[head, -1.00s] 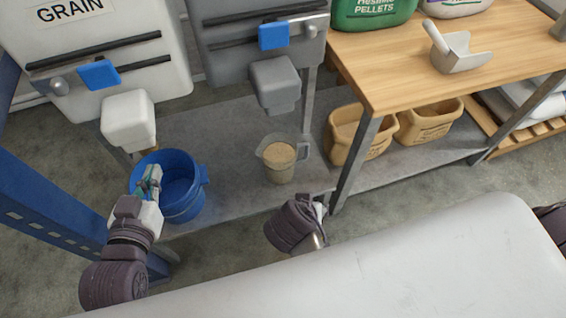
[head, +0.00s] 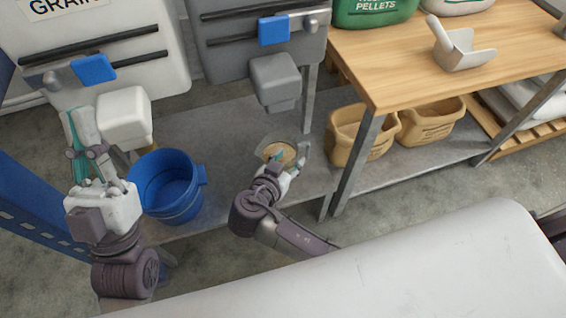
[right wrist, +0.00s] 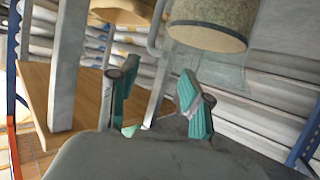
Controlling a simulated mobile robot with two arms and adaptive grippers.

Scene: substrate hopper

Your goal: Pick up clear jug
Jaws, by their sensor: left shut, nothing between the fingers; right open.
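The clear jug (head: 264,144), partly filled with tan grain-like material, stands on the grey low shelf below the grey hopper's spout. My right gripper (head: 284,166) is open at the jug's near side and covers its lower part in the head view. In the right wrist view the jug (right wrist: 208,32) shows at the top, beyond the two open teal fingers (right wrist: 160,96), with nothing between them. I cannot tell whether a finger touches the jug. My left gripper (head: 84,150) is shut and empty, raised in front of the grain hopper, left of its white spout.
A blue bucket (head: 168,184) stands on the low shelf (head: 222,150) left of the jug. Tan bins (head: 345,135) sit to the right behind a metal table leg (head: 356,165). A scoop (head: 458,48) lies on the wooden table (head: 385,65). The grey spout (head: 276,82) hangs above the jug.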

